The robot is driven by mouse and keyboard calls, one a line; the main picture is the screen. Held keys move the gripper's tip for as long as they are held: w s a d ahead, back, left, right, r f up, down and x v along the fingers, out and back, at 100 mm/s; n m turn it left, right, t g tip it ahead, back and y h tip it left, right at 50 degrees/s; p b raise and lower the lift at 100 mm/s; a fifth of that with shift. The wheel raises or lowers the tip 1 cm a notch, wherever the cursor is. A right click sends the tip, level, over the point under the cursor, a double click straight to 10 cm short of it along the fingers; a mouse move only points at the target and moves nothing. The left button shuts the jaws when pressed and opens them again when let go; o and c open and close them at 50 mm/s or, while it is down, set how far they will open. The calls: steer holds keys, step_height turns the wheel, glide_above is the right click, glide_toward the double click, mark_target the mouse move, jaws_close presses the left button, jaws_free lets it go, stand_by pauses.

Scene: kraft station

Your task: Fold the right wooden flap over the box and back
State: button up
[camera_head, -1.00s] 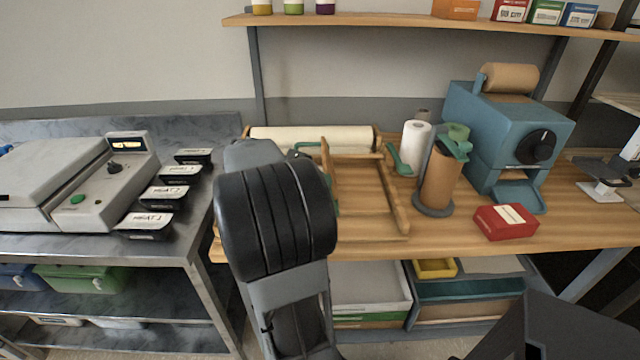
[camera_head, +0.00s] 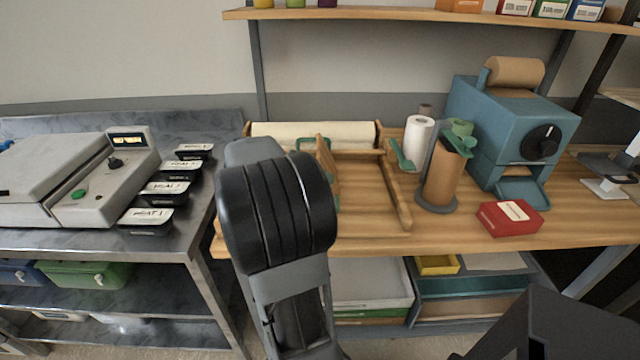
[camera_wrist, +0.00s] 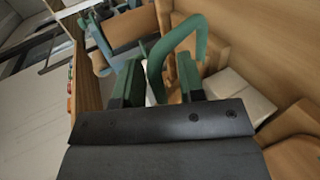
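A wooden folding frame (camera_head: 398,195) stands on the wooden bench. A wooden flap (camera_head: 327,172) stands tilted on its left side, just right of my arm. A green loop handle (camera_head: 314,143) shows at its top; a green loop handle is also close in the wrist view (camera_wrist: 187,27). Another green handle (camera_head: 402,157) is at the frame's right bar. My gripper (camera_wrist: 158,88) has its green-padded fingers apart, with one leg of the loop between or just beyond them; I cannot tell if they touch it. In the head view, my arm hides the gripper. I cannot make out the box.
A white roll (camera_head: 312,133) lies behind the frame. A paper towel roll (camera_head: 417,138), a brown roll (camera_head: 442,180), a red box (camera_head: 511,217) and a blue dispenser (camera_head: 515,130) stand to the right. A steel table with several black trays is on the left.

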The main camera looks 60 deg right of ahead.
steer(key=shift+o, duration=0.2)
steer(key=shift+w+r, duration=0.1)
steer(key=shift+r, duration=0.1)
steer(key=v, duration=1.3)
steer(key=shift+w+a+p, duration=0.25)
steer(key=shift+p, duration=0.1)
steer(key=shift+r, duration=0.1)
